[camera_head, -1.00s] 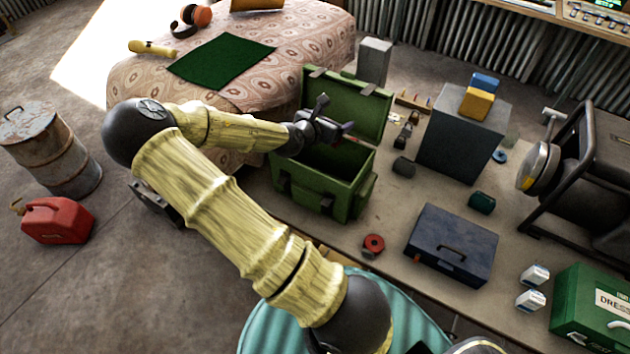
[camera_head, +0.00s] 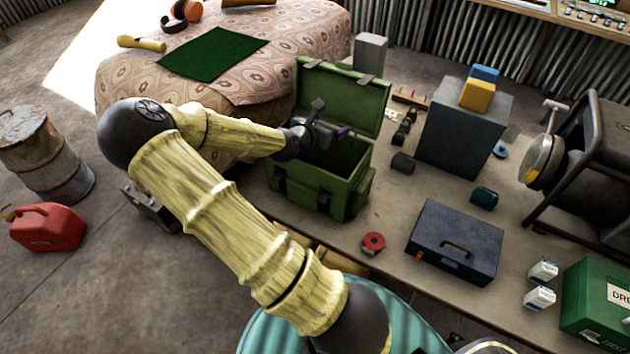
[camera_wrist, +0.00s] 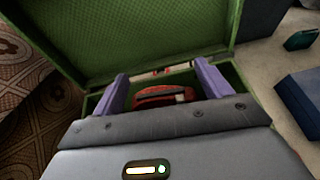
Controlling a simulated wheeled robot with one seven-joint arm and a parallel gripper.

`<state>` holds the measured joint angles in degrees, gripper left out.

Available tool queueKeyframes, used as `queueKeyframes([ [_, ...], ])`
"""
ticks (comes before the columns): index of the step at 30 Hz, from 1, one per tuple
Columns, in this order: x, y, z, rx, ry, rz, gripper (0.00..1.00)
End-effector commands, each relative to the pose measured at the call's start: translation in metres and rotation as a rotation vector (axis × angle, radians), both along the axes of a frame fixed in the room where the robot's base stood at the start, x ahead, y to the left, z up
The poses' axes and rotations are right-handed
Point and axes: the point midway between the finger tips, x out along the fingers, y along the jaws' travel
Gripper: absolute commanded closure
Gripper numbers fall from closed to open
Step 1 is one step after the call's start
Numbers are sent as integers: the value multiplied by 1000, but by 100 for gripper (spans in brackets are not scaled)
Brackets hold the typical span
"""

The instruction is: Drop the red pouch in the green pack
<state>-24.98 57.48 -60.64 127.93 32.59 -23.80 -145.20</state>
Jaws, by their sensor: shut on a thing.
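The green pack (camera_head: 310,190) stands on the low bench with its lid (camera_head: 345,98) raised at the back. My gripper (camera_head: 335,138) is over the pack's opening, in front of the raised lid. In the wrist view, the red pouch (camera_wrist: 165,96) shows between the two purple fingers of my gripper (camera_wrist: 163,90), which are shut on it. The pack's open lid (camera_wrist: 130,35) and dark inside show behind and around the fingers. In the head view my gripper hides the pouch.
A red tape roll (camera_head: 373,243) and a dark blue case (camera_head: 455,242) lie to the pack's right. A grey block (camera_head: 465,130) carries yellow and blue boxes. A patterned bed (camera_head: 120,85) stands behind on the left. A green first-aid case (camera_head: 590,300) is at front right.

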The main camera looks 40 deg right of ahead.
Motion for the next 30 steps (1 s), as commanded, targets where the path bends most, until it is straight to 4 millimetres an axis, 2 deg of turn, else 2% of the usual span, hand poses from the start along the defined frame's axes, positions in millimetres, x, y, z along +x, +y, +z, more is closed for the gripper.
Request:
queueKeyframes([
  [1, 0, 0, -9, 1, -3, -1, 46],
  [6, 0, 0, -17, 1, -2, 0, 46],
  [17, 0, 0, -17, 0, 0, 0, 46],
  [18, 0, 0, -17, 0, 0, 0, 17],
  [21, 0, 0, -17, 0, -1, 0, 0],
  [30, 0, 2, -17, 0, 0, 1, 0],
])
